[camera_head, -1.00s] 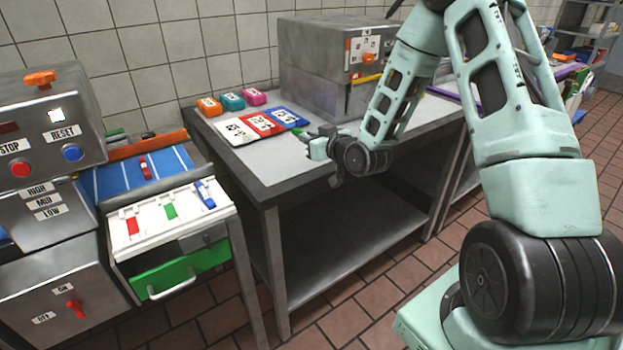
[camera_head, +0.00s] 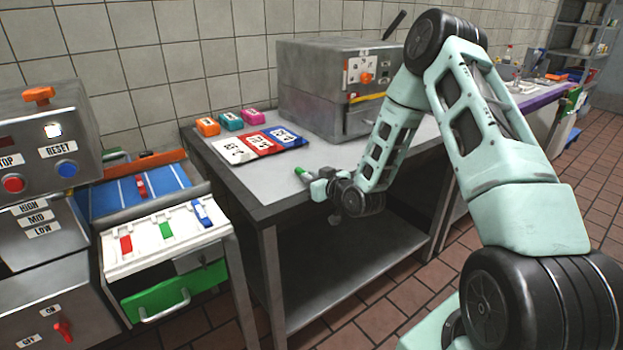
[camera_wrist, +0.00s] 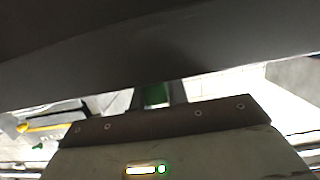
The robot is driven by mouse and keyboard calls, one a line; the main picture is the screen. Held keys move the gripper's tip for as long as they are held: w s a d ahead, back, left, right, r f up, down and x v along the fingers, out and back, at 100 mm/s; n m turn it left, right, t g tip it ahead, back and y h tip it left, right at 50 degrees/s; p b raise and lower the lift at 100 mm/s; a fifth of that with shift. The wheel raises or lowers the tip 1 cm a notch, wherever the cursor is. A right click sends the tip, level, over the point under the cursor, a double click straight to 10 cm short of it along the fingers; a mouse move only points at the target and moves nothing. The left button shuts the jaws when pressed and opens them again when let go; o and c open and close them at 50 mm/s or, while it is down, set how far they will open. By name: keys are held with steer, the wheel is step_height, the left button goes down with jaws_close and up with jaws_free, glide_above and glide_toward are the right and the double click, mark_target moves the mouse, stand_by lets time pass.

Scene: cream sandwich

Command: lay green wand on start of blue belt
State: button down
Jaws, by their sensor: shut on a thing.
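My gripper (camera_head: 308,178) is shut on a green wand (camera_head: 301,172) above the front edge of the metal table. The wand's green tip sticks out to the upper left; the rest is hidden by the jaws. In the wrist view a green patch of the wand (camera_wrist: 155,94) shows between the fingers. The blue belt (camera_head: 110,200) with thin white lines lies at the far left, well apart from my gripper. A red piece (camera_head: 141,186) lies on the belt.
A white tray (camera_head: 140,262) with red, green and blue pieces stands in front of the belt, above a green drawer (camera_head: 165,292). The control box (camera_head: 45,140) stands left. White, red and blue cards (camera_head: 262,144) lie on the table (camera_head: 330,160), before a grey metal box (camera_head: 315,90).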

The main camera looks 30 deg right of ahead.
steer(key=shift+f, duration=0.2)
steer(key=shift+f, duration=0.15)
steer(key=c, duration=1.4)
jaws_free()
steer(key=shift+o, duration=0.2)
steer(key=shift+r, duration=0.25)
